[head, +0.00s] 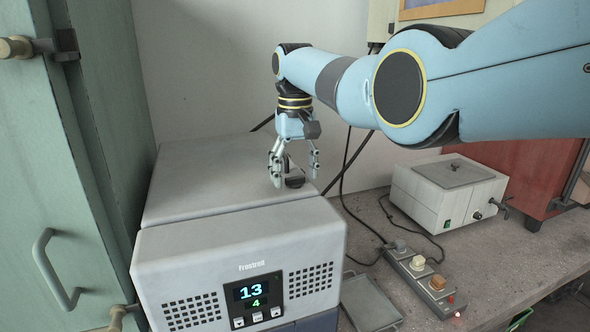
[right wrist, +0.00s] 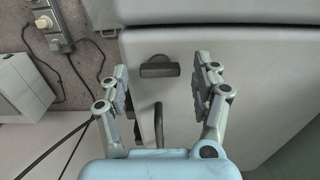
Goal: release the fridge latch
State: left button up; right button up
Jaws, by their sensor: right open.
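The fridge is a pale grey chest (head: 190,255) with a display on its front, and its lid (head: 185,185) looks closed. A small dark latch (head: 295,182) sits on the lid near its right side. In the right wrist view the latch (right wrist: 158,70) is a dark bar on the pale lid (right wrist: 260,95). My right gripper (head: 291,180) is open and empty, pointing down over the lid at the latch. In the right wrist view the latch shows between the two fingertips (right wrist: 162,70); I cannot tell how far below them it is. My left gripper is out of view.
A green cabinet (head: 50,190) stands close on the left. Right of the fridge are a power strip (head: 425,278), a grey tray (head: 370,303) and a white box (head: 447,192).

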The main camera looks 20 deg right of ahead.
jog(key=shift+f, duration=0.25)
jog(key=shift+c, duration=0.2)
jog(key=c, duration=1.1)
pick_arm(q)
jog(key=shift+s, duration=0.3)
